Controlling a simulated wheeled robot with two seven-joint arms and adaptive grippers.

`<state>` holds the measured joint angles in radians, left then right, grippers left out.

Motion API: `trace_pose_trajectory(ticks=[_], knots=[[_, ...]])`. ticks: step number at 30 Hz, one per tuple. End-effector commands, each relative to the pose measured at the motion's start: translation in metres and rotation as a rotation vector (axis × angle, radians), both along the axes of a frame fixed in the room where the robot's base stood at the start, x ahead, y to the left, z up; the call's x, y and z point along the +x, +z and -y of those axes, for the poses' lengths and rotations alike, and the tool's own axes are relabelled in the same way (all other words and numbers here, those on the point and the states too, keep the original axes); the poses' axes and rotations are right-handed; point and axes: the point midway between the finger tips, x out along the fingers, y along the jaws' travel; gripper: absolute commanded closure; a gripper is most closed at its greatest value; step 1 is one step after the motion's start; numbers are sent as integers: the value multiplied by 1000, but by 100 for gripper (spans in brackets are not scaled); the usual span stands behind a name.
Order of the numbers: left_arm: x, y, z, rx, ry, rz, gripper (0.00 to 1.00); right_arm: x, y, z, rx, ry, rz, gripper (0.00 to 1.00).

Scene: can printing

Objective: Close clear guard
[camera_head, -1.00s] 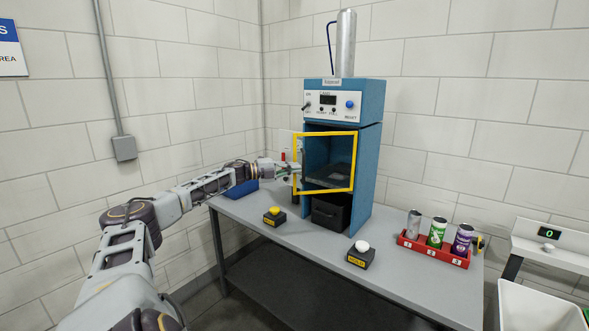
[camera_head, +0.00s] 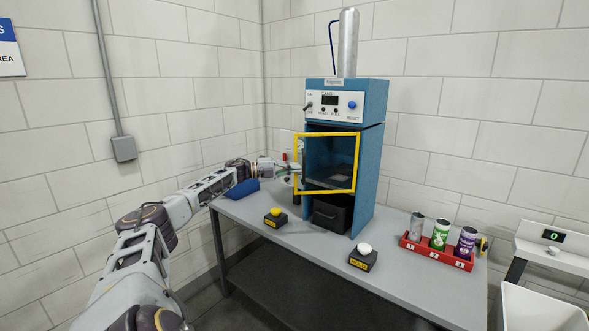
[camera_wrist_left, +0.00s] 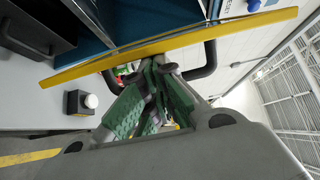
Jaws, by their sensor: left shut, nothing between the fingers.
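The clear guard is a see-through panel in a yellow frame (camera_head: 328,134) on the front of the blue printing machine (camera_head: 369,165). Its left edge stands out past the cabinet's left side, so it looks partly open. My left gripper (camera_head: 287,169) is at the guard's left edge. In the left wrist view, its green-padded fingers (camera_wrist_left: 155,97) are shut with nothing between them, close to the guard's yellow bar (camera_wrist_left: 170,42) and a black handle (camera_wrist_left: 208,62). I cannot tell whether they touch the handle. My right gripper is not in view.
A red rack (camera_head: 437,252) with three cans is at the right.

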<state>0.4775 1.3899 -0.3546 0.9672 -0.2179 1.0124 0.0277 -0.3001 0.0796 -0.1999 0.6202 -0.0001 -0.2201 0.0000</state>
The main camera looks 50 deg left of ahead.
Motion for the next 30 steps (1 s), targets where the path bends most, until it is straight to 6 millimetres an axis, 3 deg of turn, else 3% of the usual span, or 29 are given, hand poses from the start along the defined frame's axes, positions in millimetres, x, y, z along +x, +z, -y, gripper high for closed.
trace_pose_trajectory(ticks=[30], knots=[[-4,0,-6,-1,-29,0,100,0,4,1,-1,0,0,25]])
